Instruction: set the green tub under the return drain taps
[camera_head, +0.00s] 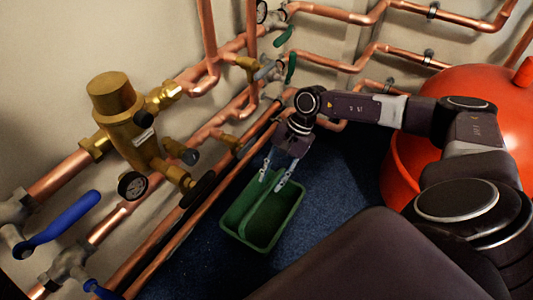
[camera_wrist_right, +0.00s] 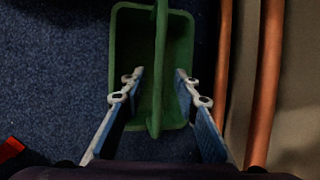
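The green tub (camera_head: 251,236) sits on the blue floor beside the low copper pipes. A green handle or divider (camera_wrist_right: 158,45) crosses its middle lengthwise. In the wrist view the tub (camera_wrist_right: 133,35) is seen from above and looks empty. My right gripper (camera_head: 271,184) reaches down over the tub, its fingers apart. In the wrist view the right gripper (camera_wrist_right: 159,76) has one finger on each side of the handle, with visible gaps. Small brass taps (camera_head: 232,143) and (camera_head: 182,152) stick out from the pipes left of the tub. My left gripper is not in view.
Copper pipes (camera_head: 160,240) run low along the wall, close to the tub's left side. A large brass valve (camera_head: 118,110), a gauge (camera_head: 132,186) and a blue lever (camera_head: 60,222) are at left. A red tank (camera_head: 405,170) stands at right. Blue floor (camera_head: 335,190) between is clear.

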